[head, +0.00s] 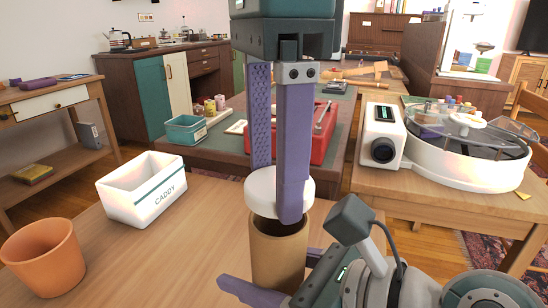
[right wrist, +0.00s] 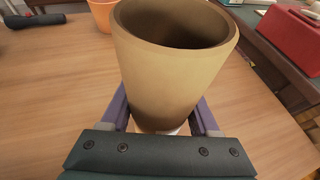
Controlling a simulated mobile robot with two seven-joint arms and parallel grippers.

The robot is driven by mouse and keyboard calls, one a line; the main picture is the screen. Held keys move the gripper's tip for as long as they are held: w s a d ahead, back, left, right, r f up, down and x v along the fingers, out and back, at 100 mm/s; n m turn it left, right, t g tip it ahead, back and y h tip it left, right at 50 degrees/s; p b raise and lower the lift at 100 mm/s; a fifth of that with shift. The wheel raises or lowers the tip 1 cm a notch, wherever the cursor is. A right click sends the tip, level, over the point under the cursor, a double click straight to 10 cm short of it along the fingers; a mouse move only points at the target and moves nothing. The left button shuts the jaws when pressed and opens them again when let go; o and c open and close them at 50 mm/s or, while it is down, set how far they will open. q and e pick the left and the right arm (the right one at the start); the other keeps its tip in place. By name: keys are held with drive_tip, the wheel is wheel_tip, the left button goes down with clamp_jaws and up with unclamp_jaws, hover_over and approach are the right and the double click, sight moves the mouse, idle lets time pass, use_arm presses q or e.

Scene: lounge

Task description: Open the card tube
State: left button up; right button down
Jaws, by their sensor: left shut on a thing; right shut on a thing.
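The card tube (head: 278,252) is a tan cylinder standing upright over the wooden table. Its open top shows a dark hollow inside, also in the right wrist view (right wrist: 180,75). Its white cap (head: 261,188) is above the tube's rim and apart from it, with a dark gap between. My left gripper (head: 277,195) points down and is shut on the cap. My right gripper (head: 277,278) is shut on the tube's body from the side; its purple fingers also flank the tube in the right wrist view (right wrist: 160,118). The left fingers hide part of the cap.
A white caddy (head: 141,195) and an orange pot (head: 45,259) stand to the left on the same table. A red box (head: 318,130) and a teal bin (head: 186,130) are on a table behind. A round white machine (head: 465,150) sits at the right.

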sight(273, 183)
use_arm(q)
drive_tip(key=shift+r, duration=2)
use_arm(e)
drive_tip(key=shift+c, duration=0.2)
unclamp_jaws()
use_arm(q)
drive_tip(key=shift+r, duration=0.1)
use_arm(e)
drive_tip(key=shift+s+d+r, duration=0.15)
drive_tip(key=shift+d, duration=0.1)
use_arm(q)
wheel_tip(273, 183, up, 2)
drive_tip(key=shift+r+p, duration=0.1)
drive_tip(key=shift+p, duration=1.1)
use_arm(e)
drive_tip(key=v, duration=1.1)
drive_tip(key=shift+s, duration=0.2)
